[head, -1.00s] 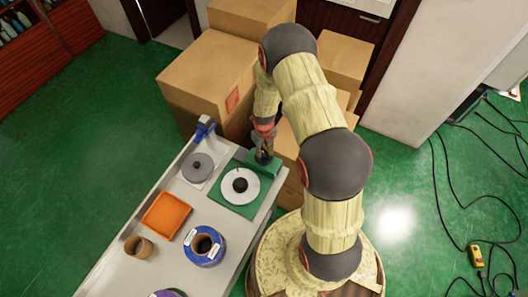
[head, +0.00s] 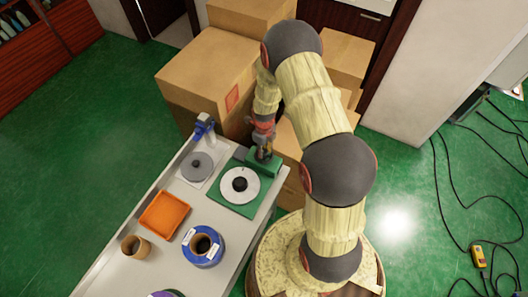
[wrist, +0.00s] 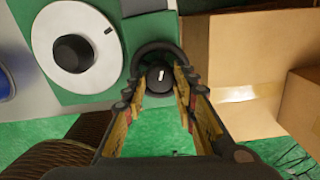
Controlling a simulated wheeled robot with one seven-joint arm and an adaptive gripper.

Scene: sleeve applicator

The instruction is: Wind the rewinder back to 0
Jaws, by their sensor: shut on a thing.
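The green rewinder (head: 229,196) sits at the far right end of the bench, with a round white dial (head: 226,188) and a black hub on it. In the wrist view the white dial (wrist: 52,35) shows one dark mark near its upper right rim. My gripper (head: 263,153) is at the rewinder's far right side, beside the dial. In the wrist view my gripper (wrist: 165,97) has its fingers around a small dark knob (wrist: 157,90) with a white line and is shut on it. The fingers hide the knob's sides.
The grey bench (head: 112,262) also holds a grey disc (head: 196,167), an orange tray (head: 164,216), a blue spool (head: 200,258) and a brown cardboard core (head: 134,247). Cardboard boxes (head: 200,85) stand close behind my gripper. Cables (head: 445,190) lie on the green floor at right.

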